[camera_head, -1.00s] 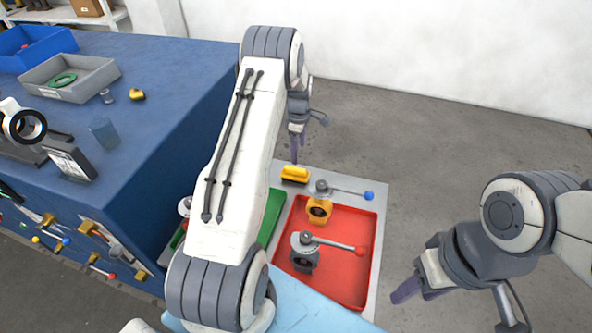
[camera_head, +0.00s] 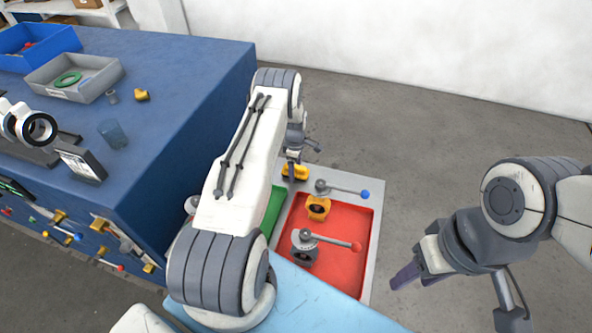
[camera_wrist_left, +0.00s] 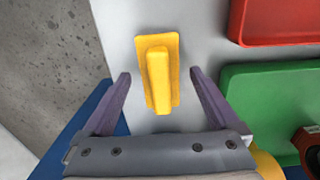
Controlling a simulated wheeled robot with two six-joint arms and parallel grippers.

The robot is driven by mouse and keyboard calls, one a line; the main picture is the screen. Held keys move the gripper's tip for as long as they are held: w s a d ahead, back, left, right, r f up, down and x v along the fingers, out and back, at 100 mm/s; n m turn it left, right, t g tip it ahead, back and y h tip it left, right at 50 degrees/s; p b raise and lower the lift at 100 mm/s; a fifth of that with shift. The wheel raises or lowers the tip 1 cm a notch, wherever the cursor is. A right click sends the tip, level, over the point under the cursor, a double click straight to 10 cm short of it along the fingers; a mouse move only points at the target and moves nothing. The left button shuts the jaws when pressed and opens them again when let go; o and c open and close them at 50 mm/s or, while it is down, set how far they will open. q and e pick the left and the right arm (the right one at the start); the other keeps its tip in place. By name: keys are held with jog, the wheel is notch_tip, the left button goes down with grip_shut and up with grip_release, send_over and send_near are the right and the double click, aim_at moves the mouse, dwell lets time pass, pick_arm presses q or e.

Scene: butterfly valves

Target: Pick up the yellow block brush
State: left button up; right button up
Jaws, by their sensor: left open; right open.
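The yellow block brush (camera_head: 299,172) lies on the grey surface beyond the red tray, partly hidden by my left gripper in the head view. In the left wrist view the brush (camera_wrist_left: 158,62) is a yellow plate with a raised yellow handle. My left gripper (camera_wrist_left: 160,73) is open, its purple fingers on either side of the brush with gaps between; I cannot tell whether they touch the surface. In the head view my left gripper (camera_head: 291,172) is above or at the brush. My right gripper (camera_head: 406,276) hangs apart at the right, over the floor.
A red tray (camera_head: 341,268) holds a yellow valve (camera_head: 318,205) with a blue-knobbed lever and a grey valve (camera_head: 304,248) with a red-knobbed lever. A green tray (camera_wrist_left: 262,105) sits beside it. A blue workbench (camera_head: 190,95) stands at the left.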

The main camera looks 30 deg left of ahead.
pick_arm(q)
grip_shut()
notch_tip(320, 180, up, 9)
jog(key=b, duration=0.3)
jog(key=shift+f+b, duration=0.15)
jog(key=shift+b, duration=0.2)
jog(key=shift+r, duration=0.65)
